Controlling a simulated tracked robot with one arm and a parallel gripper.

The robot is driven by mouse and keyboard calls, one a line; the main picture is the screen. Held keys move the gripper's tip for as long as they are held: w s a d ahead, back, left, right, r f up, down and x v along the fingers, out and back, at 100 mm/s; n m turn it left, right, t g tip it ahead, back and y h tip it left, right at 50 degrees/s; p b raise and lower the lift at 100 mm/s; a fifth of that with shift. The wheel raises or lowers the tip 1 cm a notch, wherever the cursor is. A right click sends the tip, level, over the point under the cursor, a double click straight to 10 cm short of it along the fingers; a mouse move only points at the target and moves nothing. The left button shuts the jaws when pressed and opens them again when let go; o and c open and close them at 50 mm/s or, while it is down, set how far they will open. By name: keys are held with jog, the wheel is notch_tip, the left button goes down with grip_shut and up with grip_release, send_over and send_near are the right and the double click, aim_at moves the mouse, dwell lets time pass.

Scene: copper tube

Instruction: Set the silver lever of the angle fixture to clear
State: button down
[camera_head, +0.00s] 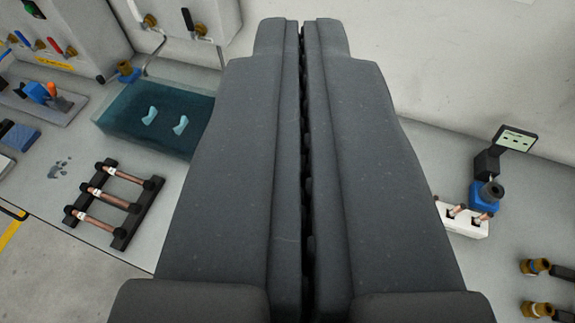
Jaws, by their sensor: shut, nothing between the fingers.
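My gripper (302,30) fills the middle of the view, pointing away over the bench, its two dark fingers together with nothing between them. At the right stands a blue and black fixture (484,195) with a raised panel (514,138) bearing a pale green display. It is apart from my gripper, to its right. I cannot tell whether it is the angle fixture. No silver lever can be made out, and the bench behind my fingers is hidden.
A white block (461,219) with copper pieces adjoins the blue fixture. Brass fittings (536,267) lie at the lower right. At the left are a teal translucent tray (110,122), a black rack (125,234) with copper tubes, and a grey plate (61,108) with blue and orange tools. The wall is behind.

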jog(key=w+a+f+m+g+h+p, duration=0.1)
jog(key=w+a+f+g+p, duration=0.15)
jog(key=w+f, duration=0.55)
jog(key=w+a+f+m+g+p, duration=0.15)
jog(key=w+a+f, duration=0.3)
jog(key=f, duration=0.85)
notch_tip(320, 180, down, 20)
jog(key=w+d+m+g+h+p, duration=0.1)
jog(key=m+g+h+p, duration=0.1)
jog(key=g+p, duration=0.1)
jog(key=shift+w+d+r+h, duration=0.15)
jog(key=shift+d+h, duration=0.15)
jog(key=shift+d, duration=0.1)
jog(key=p+x, duration=0.1)
jog(key=x, duration=0.9)
jog(key=shift+r+p, duration=0.1)
jog(key=shift+p, duration=0.25)
jog(key=w, duration=0.1)
jog(key=w+d, duration=0.1)
jog(key=shift+w+f, duration=0.25)
jog(key=shift+w+d+p, duration=0.2)
jog(key=shift+w+p, duration=0.15)
jog(key=shift+w, duration=0.3)
